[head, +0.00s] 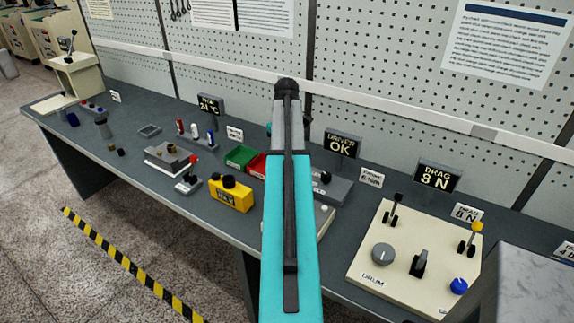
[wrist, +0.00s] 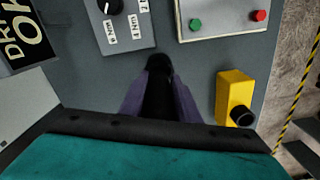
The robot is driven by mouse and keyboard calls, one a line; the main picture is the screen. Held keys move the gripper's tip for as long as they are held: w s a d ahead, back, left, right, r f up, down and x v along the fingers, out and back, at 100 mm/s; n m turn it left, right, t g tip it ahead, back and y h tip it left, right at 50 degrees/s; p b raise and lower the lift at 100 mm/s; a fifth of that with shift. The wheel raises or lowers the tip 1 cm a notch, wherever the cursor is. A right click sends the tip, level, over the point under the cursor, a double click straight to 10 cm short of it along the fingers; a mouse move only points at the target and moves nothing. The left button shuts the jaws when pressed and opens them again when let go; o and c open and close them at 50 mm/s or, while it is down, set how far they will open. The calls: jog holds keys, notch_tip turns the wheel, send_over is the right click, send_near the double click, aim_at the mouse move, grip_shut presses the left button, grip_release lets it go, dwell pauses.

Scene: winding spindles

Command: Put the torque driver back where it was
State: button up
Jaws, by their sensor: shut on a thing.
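In the wrist view my gripper (wrist: 159,78) has its two purple-grey fingers shut on a dark, rounded thing, which I take to be the torque driver (wrist: 158,68). Only its dark end shows between the fingers; its other end is hidden. The gripper is over the bench, between a grey box with a black knob (wrist: 112,12) and a yellow block (wrist: 236,92). In the head view my teal arm hides the gripper and the held thing.
A panel with green and red buttons (wrist: 220,28) lies ahead in the wrist view. Green and red bins (head: 241,156) sit left of my arm. A cream drag panel (head: 400,255) with levers stands at the right. A pegboard wall backs the bench.

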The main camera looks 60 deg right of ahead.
jog(key=shift+f, duration=0.1)
jog(key=shift+f+p, duration=0.5)
jog(key=shift+f, duration=1.25)
jog(key=shift+f, duration=0.15)
jog(key=o, duration=1.2)
jog(key=shift+c, duration=0.2)
jog(key=shift+r, duration=0.25)
jog(key=shift+r+b, duration=1.3)
jog(key=shift+r, duration=4.65)
